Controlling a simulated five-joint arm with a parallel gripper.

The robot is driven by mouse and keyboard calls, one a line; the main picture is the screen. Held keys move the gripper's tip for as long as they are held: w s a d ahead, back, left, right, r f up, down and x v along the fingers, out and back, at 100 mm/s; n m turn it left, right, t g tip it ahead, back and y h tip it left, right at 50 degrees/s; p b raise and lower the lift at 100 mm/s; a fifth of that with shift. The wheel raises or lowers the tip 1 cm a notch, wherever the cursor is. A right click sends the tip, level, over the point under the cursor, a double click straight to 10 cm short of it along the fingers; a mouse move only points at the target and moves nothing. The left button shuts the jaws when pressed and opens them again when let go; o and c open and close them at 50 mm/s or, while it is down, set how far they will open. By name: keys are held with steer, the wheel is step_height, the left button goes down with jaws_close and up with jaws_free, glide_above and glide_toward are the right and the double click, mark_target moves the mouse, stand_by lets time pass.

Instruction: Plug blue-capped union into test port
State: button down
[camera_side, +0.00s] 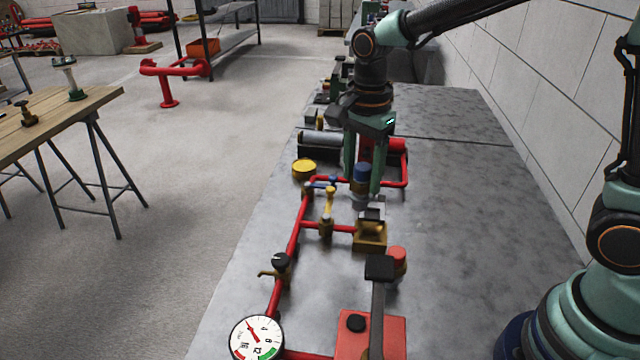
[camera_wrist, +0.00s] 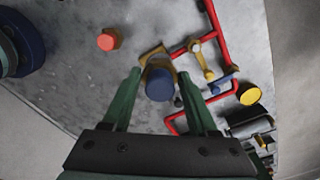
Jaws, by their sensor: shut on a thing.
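The blue-capped union (camera_side: 361,173) is between the two green fingers of my gripper (camera_side: 363,188), blue cap up and grey body below. It looks roughly upright. In the wrist view the blue cap (camera_wrist: 159,86) shows between the fingertips (camera_wrist: 160,76). A brass block (camera_side: 369,238) with a dark, grey top, likely the test port, sits on the table just below and nearer the side camera. In the wrist view brass (camera_wrist: 152,52) shows just beyond the cap. The union's lower end is close to the block; I cannot tell whether they touch.
Red pipes (camera_side: 291,240) with a yellow-handled valve (camera_side: 329,205) and a gauge (camera_side: 257,338) run left of the block. A red knob (camera_side: 397,259) and black lever (camera_side: 379,268) stand nearer the camera. The grey table (camera_side: 470,230) is clear at right.

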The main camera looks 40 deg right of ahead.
steer(key=d+f, duration=0.4)
steer(key=shift+w+d+f, duration=0.15)
steer(key=shift+w+d, duration=0.05)
steer(key=shift+f, duration=0.1)
steer(key=shift+f, duration=2.1)
steer(key=shift+f, duration=1.55)
stand_by(1.3)
steer(key=shift+c, duration=0.5)
jaws_free()
step_height(320, 180, up, 12)
